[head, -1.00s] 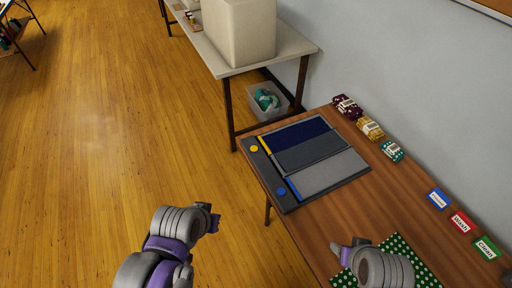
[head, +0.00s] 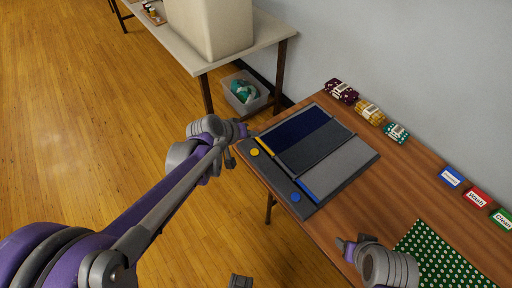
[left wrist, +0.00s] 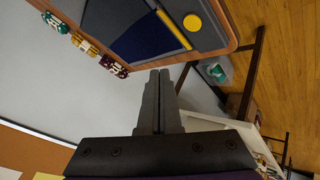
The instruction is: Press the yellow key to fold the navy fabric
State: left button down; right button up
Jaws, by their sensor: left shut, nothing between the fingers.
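The navy fabric (head: 302,137) lies flat on the board's far part, beside a yellow strip; grey panels lie nearer. My left gripper (head: 242,129) is shut and empty, just left of the board's yellow-key corner. In the left wrist view, the yellow key (left wrist: 192,23) and navy fabric (left wrist: 143,42) show beyond its closed fingertips (left wrist: 159,72), apart from them. My right gripper (head: 343,246) is over the table's front; its jaw opening is unclear.
A blue key (head: 295,197) sits at the board's near end. Fabric bundles (head: 369,112) line the table's back, with label blocks (head: 477,197) farther right. Green dotted cloth (head: 440,258) lies at front right. A second table (head: 268,31) and a bin (head: 246,94) stand behind.

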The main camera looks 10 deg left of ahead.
pick_arm(q)
jog(key=shift+w+f, duration=0.25)
jog(key=shift+w, duration=0.7)
pick_arm(e)
jog(key=shift+a+f, duration=0.15)
pick_arm(q)
jog(key=b, duration=0.6)
send_over(253, 154)
notch_tip(253, 154, down, 7)
jog(key=shift+s+f, duration=0.1)
jog(key=shift+f, duration=0.1)
pick_arm(e)
jog(key=f, duration=0.6)
jog(key=shift+s, duration=0.35)
pick_arm(q)
jog(key=shift+f+b, duration=0.35)
jog(key=shift+f, duration=0.4)
pick_arm(e)
jog(key=shift+f, duration=0.5)
pick_arm(q)
jog(key=shift+f+b, duration=0.3)
jog(key=shift+f, duration=0.1)
pick_arm(e)
jog(key=shift+f, duration=0.25)
